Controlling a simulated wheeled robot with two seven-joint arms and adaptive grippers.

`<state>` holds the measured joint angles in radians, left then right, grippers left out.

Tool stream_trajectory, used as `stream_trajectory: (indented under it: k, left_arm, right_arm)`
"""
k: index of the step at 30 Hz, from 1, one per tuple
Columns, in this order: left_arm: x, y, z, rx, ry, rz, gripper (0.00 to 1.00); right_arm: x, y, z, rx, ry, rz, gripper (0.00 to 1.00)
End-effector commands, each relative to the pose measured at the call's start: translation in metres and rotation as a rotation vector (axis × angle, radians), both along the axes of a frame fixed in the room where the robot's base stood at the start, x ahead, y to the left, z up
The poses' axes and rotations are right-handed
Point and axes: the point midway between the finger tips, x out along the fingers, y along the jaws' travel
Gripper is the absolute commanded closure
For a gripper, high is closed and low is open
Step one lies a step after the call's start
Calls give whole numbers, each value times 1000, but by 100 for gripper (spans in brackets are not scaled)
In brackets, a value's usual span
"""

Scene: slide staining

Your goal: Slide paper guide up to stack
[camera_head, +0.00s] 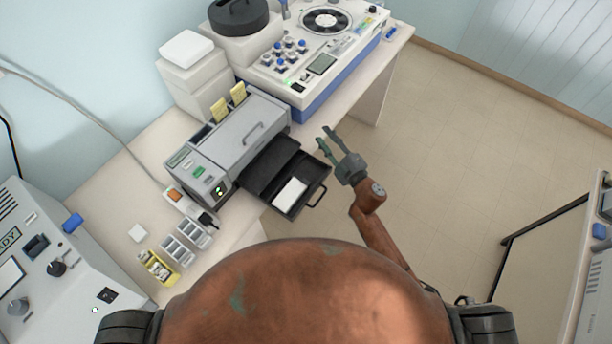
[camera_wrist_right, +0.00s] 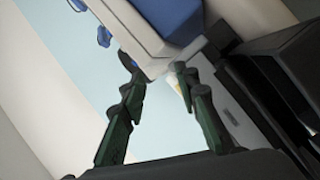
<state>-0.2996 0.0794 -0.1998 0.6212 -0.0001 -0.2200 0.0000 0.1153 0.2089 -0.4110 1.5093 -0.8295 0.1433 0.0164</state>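A grey printer-like machine (camera_head: 222,140) stands on the bench with its black tray (camera_head: 266,172) pulled out over the bench edge. A small white paper stack (camera_head: 289,197) lies in the tray towards its handle end. I cannot make out the paper guide as a separate part in the dark tray. My right gripper (camera_head: 323,134) is open and empty, to the right of the tray and apart from it. In the right wrist view its two green-grey fingers (camera_wrist_right: 155,76) stand apart with nothing between them. My left gripper is out of view.
A white and blue device (camera_head: 318,64) with a round dial stands behind the machine. White boxes (camera_head: 190,75) stand at the wall. Slide racks (camera_head: 186,242) and a yellow holder (camera_head: 158,267) lie at the front left. Right of the bench the floor (camera_head: 462,150) is open.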

Motion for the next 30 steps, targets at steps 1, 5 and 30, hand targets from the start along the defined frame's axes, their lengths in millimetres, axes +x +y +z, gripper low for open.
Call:
stream_trajectory:
  k: [1, 5, 30]
  left_arm:
    - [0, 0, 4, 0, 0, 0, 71]
    - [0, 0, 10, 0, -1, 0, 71]
    - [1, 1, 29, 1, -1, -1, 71]
  right_arm:
    - [-4, 36, 47, -50, -114, 101, 71]
    - [-57, 151, 124, -277, -437, 486, 71]
    - [-124, 67, 8, -1927, -426, 1837, 71]
